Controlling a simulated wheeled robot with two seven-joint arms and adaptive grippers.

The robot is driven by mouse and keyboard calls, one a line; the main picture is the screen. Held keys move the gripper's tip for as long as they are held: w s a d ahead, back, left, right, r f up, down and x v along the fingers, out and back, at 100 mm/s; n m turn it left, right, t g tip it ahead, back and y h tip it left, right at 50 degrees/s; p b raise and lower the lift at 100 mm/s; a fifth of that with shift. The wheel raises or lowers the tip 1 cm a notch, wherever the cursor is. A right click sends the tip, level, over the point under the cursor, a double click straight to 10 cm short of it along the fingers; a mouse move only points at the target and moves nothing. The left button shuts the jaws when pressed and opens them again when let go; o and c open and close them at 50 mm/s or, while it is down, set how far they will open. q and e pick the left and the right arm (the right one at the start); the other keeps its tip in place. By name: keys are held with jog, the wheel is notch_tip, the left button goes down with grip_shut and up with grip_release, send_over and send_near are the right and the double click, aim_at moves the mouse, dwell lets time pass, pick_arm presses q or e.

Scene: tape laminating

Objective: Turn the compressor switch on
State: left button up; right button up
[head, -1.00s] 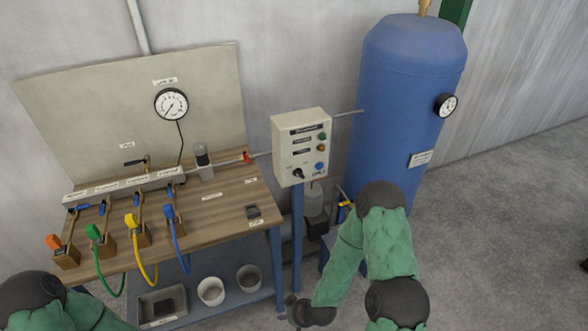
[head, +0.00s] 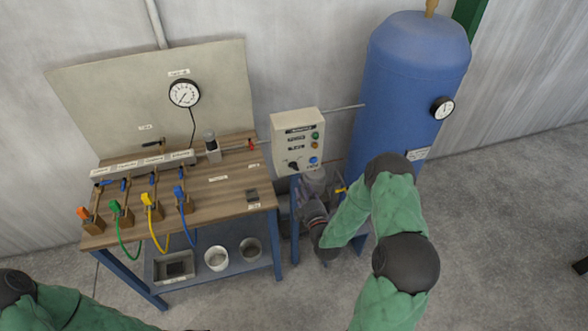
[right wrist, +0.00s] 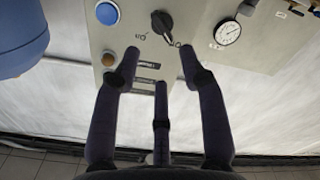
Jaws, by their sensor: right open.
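The compressor switch is a black rotary knob (head: 293,166) at the lower left of the white control box (head: 284,130). In the right wrist view the knob (right wrist: 162,24) shows upside down, its pointer aimed down and right at a label partly hidden by a finger. An "On" label lies on its other side. My right gripper (head: 314,180) is just below the box in the head view. In the right wrist view my right gripper (right wrist: 159,56) has its fingers spread, empty, toward the panel and short of the knob. My left gripper is out of view.
A blue button (right wrist: 107,13) sits beside the knob. The blue tank (head: 410,90) stands right of the box. The workbench (head: 225,192), with coloured hoses and valves, stands left. A pressure gauge (head: 185,93) is on the back board. Open floor lies at right.

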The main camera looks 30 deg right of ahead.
aim_at(295, 168)
jog(key=x, duration=0.9)
jog(key=shift+w, duration=0.1)
grip_shut()
